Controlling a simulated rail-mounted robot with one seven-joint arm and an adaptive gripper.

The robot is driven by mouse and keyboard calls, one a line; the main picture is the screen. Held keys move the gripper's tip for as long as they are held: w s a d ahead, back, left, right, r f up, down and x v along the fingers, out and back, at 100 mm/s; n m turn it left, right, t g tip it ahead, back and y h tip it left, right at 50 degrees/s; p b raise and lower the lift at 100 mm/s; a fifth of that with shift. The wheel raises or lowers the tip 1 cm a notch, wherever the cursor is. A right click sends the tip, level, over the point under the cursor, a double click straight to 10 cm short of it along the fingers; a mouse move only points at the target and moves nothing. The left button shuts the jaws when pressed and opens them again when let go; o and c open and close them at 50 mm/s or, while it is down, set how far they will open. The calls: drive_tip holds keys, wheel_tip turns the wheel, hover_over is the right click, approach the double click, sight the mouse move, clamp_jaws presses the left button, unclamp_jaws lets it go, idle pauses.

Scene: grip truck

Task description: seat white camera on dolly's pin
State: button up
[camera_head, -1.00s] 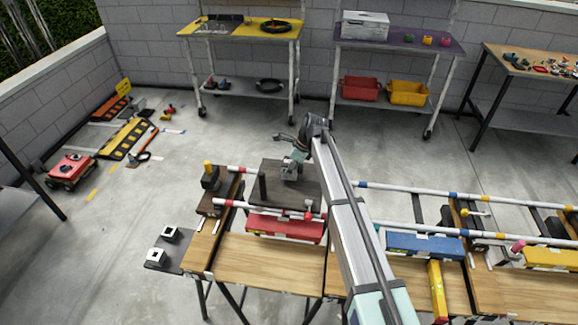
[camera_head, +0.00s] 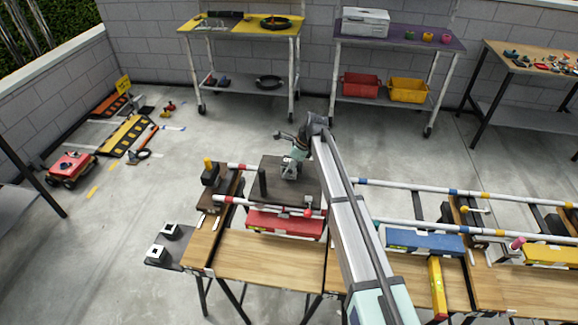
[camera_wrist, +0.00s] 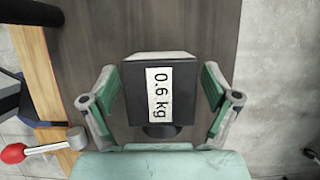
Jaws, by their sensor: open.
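A small block-shaped object (camera_wrist: 143,95), dark on top with a white label reading "0.6 kg" and a pale edge, sits between my fingers in the wrist view; it looks like the white camera. A round black part shows at its near side. My gripper (camera_wrist: 161,90) is open, one green-padded finger on each side of it; I cannot tell whether they touch it. In the head view my gripper (camera_head: 291,172) is low over the dolly's dark deck (camera_head: 270,165). The dolly's pin cannot be made out, so I cannot tell how the camera sits on it.
A dark upright post (camera_head: 262,184) stands at the deck's left. A red-tipped rod (camera_wrist: 14,152) is at lower left in the wrist view. A red case (camera_head: 285,224) lies in front of the deck. Two white-topped blocks sit on a dark side shelf (camera_head: 165,246). White rails extend right.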

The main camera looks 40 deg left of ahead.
drive_tip(key=shift+r, duration=0.1)
drive_tip(key=v, duration=1.2)
drive_tip(key=shift+w+d, duration=0.1)
